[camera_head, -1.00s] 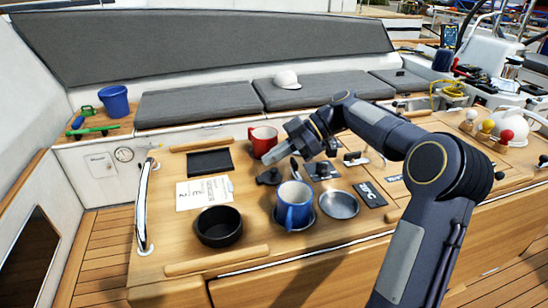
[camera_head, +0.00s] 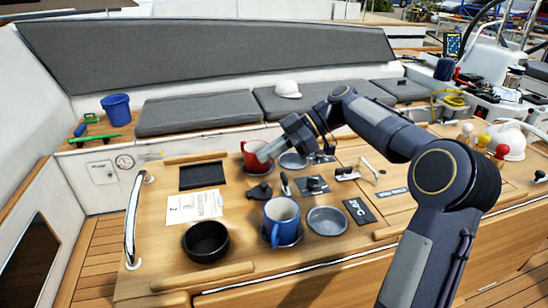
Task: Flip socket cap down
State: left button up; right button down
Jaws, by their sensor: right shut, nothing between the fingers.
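My right gripper (camera_head: 268,152) is shut and empty. Its fingertips hang over the table beside the red mug (camera_head: 254,156), overlapping the mug's right side in the picture; I cannot tell whether they touch. I cannot make out the socket cap for certain. Two small dark fittings stand on the table in front of the gripper: a black knob-like piece (camera_head: 260,191) and a dark square plate with a raised part (camera_head: 313,186). A slim dark upright piece (camera_head: 285,184) stands between them. The gripper is apart from these. My left gripper is out of view.
A blue mug (camera_head: 282,221), a black bowl (camera_head: 206,241) and a grey dish (camera_head: 327,220) stand near the table's front. A round grey dish (camera_head: 293,161) lies behind the fittings. A metal rail (camera_head: 134,220) edges the left side. A paper sheet (camera_head: 194,207) lies left.

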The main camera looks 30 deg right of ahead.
jog(key=d+f, duration=0.1)
jog(key=d, duration=0.1)
jog(key=s+d+f, duration=0.1)
jog(key=d, duration=0.2)
jog(key=d+f+b, duration=0.1)
jog(key=d+f, duration=0.1)
jog(key=shift+s+d, duration=0.3)
jog(key=shift+d, duration=0.1)
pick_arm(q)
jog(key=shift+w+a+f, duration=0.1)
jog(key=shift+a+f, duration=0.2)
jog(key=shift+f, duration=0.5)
